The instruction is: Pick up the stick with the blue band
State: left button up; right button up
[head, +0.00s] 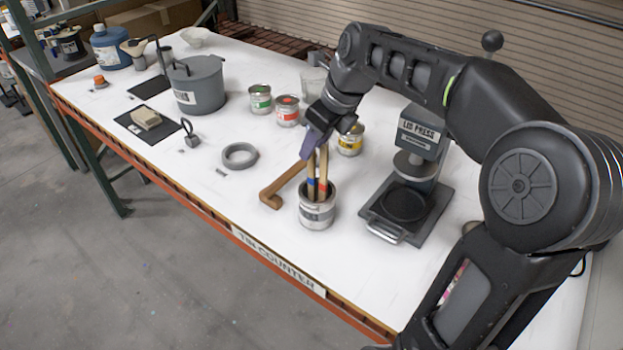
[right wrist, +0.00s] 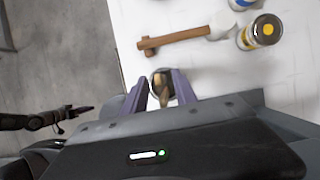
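A small open tin (head: 317,212) with a grey label stands near the front edge of the counter, holding wooden sticks. The stick with the blue band (head: 311,187) leans on the left inside it. A stick with a red band (head: 323,188) stands to its right. My right gripper (head: 314,146) points down at the upper ends of the sticks. In the right wrist view, its fingers (right wrist: 161,92) are apart, with stick tops (right wrist: 161,90) and the tin's mouth showing between them. My left gripper (right wrist: 82,111) shows small at the left of that view, its opening unclear.
A wooden mallet (head: 284,184) lies just left of the tin. The lid press (head: 412,190) stands to the right. Colored-label tins (head: 287,111) and a yellow-label tin (head: 351,140) stand behind. A grey ring (head: 240,156) and a grey pot (head: 197,85) are further left.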

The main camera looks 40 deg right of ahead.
jog(key=shift+f, duration=0.2)
jog(key=p, duration=0.2)
send_over(311, 180)
jog(key=w, duration=0.1)
jog(key=shift+f, duration=2.2)
jog(key=shift+w, duration=0.2)
jog(key=shift+c, duration=0.2)
grip_shut()
